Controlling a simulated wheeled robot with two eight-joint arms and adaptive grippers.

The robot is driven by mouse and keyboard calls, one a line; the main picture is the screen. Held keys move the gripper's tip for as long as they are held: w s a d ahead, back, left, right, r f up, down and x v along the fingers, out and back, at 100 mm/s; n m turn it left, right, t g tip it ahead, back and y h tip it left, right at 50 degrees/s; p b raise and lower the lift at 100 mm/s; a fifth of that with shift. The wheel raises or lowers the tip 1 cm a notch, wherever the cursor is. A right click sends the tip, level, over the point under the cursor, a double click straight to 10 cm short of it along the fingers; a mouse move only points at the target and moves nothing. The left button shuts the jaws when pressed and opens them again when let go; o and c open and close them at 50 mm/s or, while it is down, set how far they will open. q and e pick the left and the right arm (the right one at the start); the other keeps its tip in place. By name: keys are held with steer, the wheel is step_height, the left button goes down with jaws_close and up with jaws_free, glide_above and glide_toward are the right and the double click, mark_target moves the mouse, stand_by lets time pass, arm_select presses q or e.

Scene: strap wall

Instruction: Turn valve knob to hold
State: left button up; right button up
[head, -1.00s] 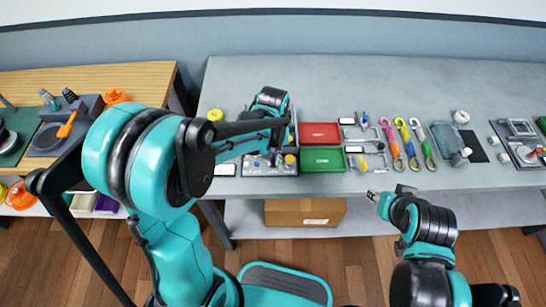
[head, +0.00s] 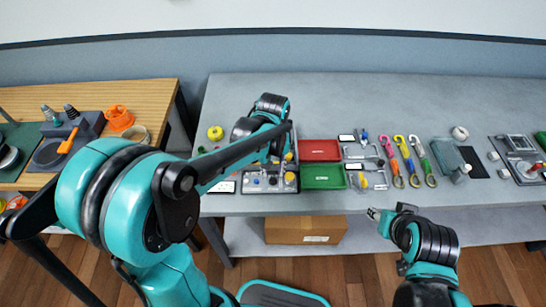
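A grey control panel (head: 256,189) lies on the bench, left of the red and green trays. It carries yellow knobs, one at its front right (head: 290,178) and one farther back (head: 289,157), plus small blue and red parts. I cannot tell which one is the valve knob, nor read any hold mark. My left arm reaches over the panel. My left gripper (head: 276,158) points down at the panel's back part, largely hidden by my arm; its opening and any contact are unclear. My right gripper (head: 374,214) is low in front of the bench, away from the panel, its fingers too small to judge.
A red tray (head: 319,150) and a green tray (head: 322,177) sit right of the panel. Several coloured straps (head: 399,152) lie farther right. A yellow round thing (head: 215,133) is at the left. A cardboard box (head: 305,230) stands below. The back of the bench is clear.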

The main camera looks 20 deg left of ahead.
mark_target(273, 178)
arm_select(q)
step_height(273, 178, up, 8)
steer(key=shift+r, duration=0.2)
stand_by(0.5)
steer(key=s+a+m+t, duration=0.3)
steer(key=s+t, duration=0.4)
steer(key=s, duration=0.4)
steer(key=shift+a+f, duration=0.2)
steer(key=shift+a, duration=0.5)
steer(key=shift+s, duration=0.1)
